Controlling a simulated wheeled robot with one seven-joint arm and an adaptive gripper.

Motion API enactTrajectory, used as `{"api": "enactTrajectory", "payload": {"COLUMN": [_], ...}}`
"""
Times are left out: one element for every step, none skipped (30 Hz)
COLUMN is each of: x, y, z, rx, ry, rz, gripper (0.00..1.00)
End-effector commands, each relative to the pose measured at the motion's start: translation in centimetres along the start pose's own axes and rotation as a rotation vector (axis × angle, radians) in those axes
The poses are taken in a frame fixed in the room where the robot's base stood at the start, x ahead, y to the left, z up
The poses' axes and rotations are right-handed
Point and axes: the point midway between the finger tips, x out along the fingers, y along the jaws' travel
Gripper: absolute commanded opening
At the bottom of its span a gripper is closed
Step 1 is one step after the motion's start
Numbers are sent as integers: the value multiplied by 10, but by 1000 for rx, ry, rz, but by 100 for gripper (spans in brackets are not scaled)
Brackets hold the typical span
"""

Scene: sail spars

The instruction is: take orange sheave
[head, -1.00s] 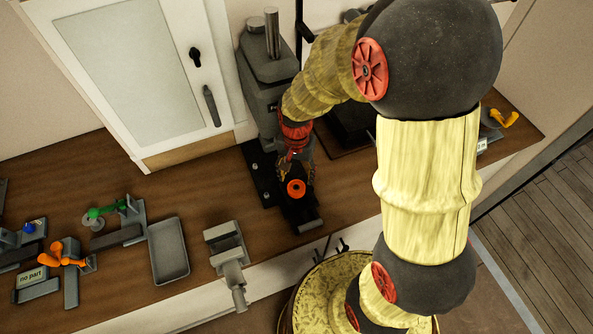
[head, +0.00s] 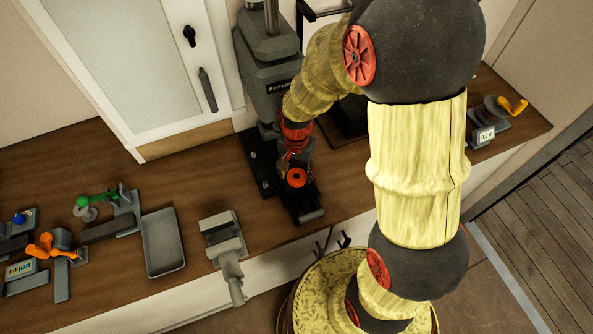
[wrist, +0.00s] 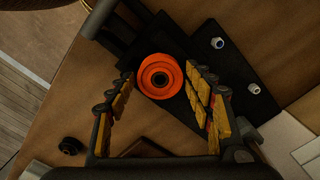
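The orange sheave (head: 296,178) is a round ring with a dark centre. It sits on the black base of the grey press on the workbench. In the wrist view the orange sheave (wrist: 161,76) lies between the far ends of my gripper's two fingers. My gripper (wrist: 162,92) is open, with yellow-padded fingers spread on both sides of the sheave, and a gap shows on each side. In the head view my gripper (head: 294,160) is just behind the sheave and partly hidden by my arm.
A grey press (head: 268,75) stands behind the sheave. A grey vise (head: 224,243) and a shallow grey tray (head: 163,243) are to the left. Orange and green parts on stands lie further left, beside a "no part" sign (head: 20,269). A dark bolt-like piece (wrist: 70,146) shows in the wrist view.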

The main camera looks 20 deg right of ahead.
Motion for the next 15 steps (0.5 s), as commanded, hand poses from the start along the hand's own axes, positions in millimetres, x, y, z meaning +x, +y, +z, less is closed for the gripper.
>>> {"api": "enactTrajectory", "payload": {"x": [-2, -3, -3, -3, -3, -3, -3, -3, -3, -3, -3, -3, -3, -3, -3], "y": [-1, -1, -1, -1, -1, -1, -1, -1, -1, -1, -1, -1, -1, -1, -1], "z": [-1, -1, -1, -1, -1, -1, -1, -1, -1, -1, -1, -1, -1, -1, -1], "rx": [0, 0, 0, 0, 0, 0, 0, 0, 0, 0, 0, 0, 0, 0, 0], "ry": [2, 2, 2, 2, 2, 2, 2, 2, 2, 1, 1, 1, 2, 2, 2], "rz": [-2, -2, -2, -2, -2, -1, -1, -1, -1, -1, -1, -1, -2, -2, -2], "gripper": [48, 46, 44, 42, 40, 38, 36, 35, 32, 31, 29, 27, 27, 24, 23]}}
